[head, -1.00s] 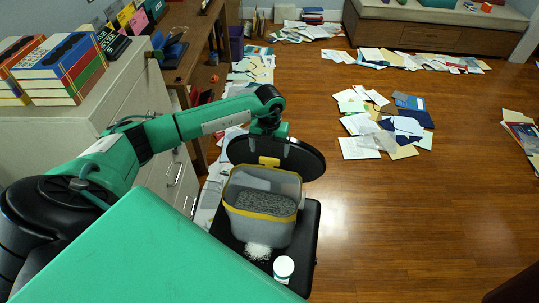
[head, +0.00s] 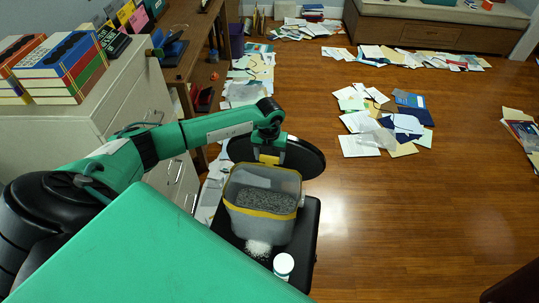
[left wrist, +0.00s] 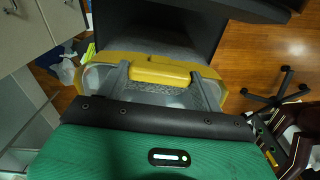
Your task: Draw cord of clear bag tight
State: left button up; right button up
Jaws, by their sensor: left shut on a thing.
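The clear bag (head: 268,228) stands open and upright, filled with grey shreds (head: 266,201). A yellow cord (head: 262,212) runs round its top edge, and a yellow loop of it (head: 269,160) rises at the back. In the left wrist view this loop (left wrist: 158,74) lies between my grey fingers. My left gripper (left wrist: 158,82) is shut on the cord at the bag's far side. In the head view the fingertips are small and partly hidden by the loop. My right gripper is not in view.
The bag stands on a black base (head: 307,232), with a white-capped bottle (head: 283,265) and spilled white shreds (head: 258,248) in front. A grey cabinet (head: 50,140) with books stands left.

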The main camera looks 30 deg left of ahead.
pick_arm(q)
jog(key=shift+s+r+p, duration=0.2)
jog(key=shift+r+p, duration=0.15)
jog(key=shift+r, duration=0.05)
jog(key=s+d+r+p, duration=0.3)
jog(key=s+r+p, duration=0.2)
jog(key=s+r, duration=0.2)
jog(key=shift+s+d+p, duration=0.25)
jog(key=shift+s+p, duration=0.15)
jog(key=shift+s, duration=0.3)
jog(key=o, duration=1.2)
jog(key=shift+o, duration=1)
notch_tip(320, 180, up, 14)
jog(key=b, duration=0.3)
